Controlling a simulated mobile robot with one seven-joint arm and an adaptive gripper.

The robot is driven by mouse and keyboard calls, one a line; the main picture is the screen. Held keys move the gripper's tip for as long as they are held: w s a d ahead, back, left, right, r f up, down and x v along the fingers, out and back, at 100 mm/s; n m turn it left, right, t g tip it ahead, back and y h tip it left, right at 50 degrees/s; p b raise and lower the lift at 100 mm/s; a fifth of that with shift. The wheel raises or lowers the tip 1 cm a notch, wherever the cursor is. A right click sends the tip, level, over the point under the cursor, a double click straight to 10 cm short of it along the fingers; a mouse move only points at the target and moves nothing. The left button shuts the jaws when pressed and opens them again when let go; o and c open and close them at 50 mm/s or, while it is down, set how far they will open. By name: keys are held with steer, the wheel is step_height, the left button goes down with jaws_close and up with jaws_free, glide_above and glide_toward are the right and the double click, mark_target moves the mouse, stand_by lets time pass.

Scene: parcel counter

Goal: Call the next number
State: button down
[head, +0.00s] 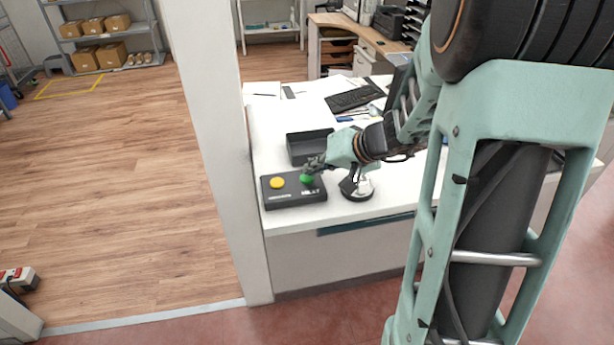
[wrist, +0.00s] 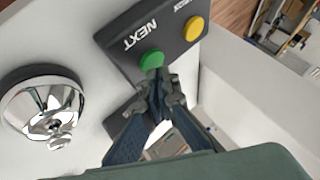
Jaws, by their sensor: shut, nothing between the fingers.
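A dark button box (head: 290,198) lies near the front left corner of the white counter. It carries a yellow button (head: 277,183) on its left and a green button (head: 307,178) on its right. In the wrist view the green button (wrist: 151,60) sits by the word NEXT, and the yellow button (wrist: 193,28) is farther off. My gripper (head: 308,172) is shut and empty, with its fingertips right at the green button. In the wrist view the fingertips (wrist: 158,76) overlap the green button's edge; I cannot tell whether they touch or press it.
A chrome desk bell (wrist: 48,107) on a black base stands beside the box, close to my gripper. A dark open tray (head: 308,145) lies behind the box. A keyboard (head: 354,98) and papers lie farther back. A white post (head: 205,110) rises at the counter's left.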

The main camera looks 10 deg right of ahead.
mark_target(313, 178)
steer(key=shift+f+b, duration=0.5)
steer(key=shift+b, duration=0.45)
steer(key=shift+r, duration=0.45)
steer(key=shift+r+p, duration=1.3)
steer(key=shift+r, duration=1.75)
